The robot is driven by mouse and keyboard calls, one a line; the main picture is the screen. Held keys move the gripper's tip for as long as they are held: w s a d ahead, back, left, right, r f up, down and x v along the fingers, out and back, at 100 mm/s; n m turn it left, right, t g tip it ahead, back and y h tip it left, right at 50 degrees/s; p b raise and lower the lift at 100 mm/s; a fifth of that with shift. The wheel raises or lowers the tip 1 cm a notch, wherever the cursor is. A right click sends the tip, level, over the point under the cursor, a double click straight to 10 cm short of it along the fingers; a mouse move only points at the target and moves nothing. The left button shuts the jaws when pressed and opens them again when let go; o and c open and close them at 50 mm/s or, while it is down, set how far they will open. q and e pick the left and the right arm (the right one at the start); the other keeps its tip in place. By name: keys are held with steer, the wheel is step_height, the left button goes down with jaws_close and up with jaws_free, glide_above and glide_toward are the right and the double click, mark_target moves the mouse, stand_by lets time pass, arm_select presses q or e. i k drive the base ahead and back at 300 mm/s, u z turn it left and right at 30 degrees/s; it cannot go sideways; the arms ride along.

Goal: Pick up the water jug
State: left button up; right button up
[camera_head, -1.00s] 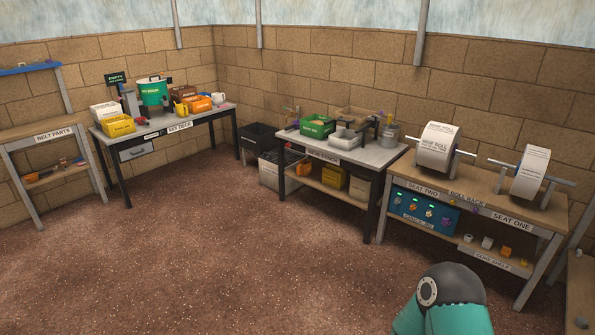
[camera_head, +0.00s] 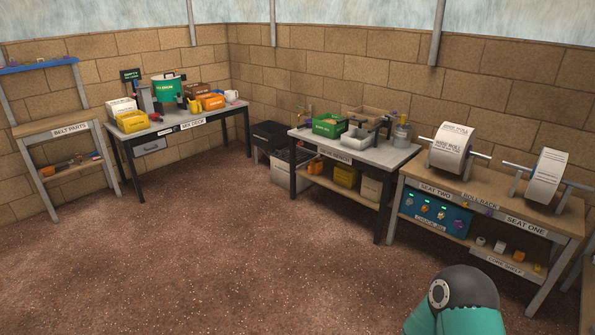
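A small white jug-like vessel (camera_head: 231,96) stands at the right end of the mix deck table (camera_head: 215,118). A yellow jug-like thing (camera_head: 192,105) stands left of it on the same table. A clear jar-like vessel (camera_head: 402,136) stands at the right end of the middle bench (camera_head: 378,157). At this distance I cannot tell which is the water jug. Only a teal and dark arm link of mine shows at the bottom right. Neither gripper is in view.
A large green pot (camera_head: 167,91) and orange and yellow bins crowd the mix deck. A roll rack table (camera_head: 480,192) with two paper rolls is at the right. A belt parts shelf (camera_head: 72,130) is at the left. The brown floor (camera_head: 220,250) between is clear.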

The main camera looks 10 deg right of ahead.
mark_target(315, 166)
steer(key=z, duration=0.1)
steer(key=i, duration=2.25)
steer(key=z, duration=0.1)
steer(key=i, duration=3.05)
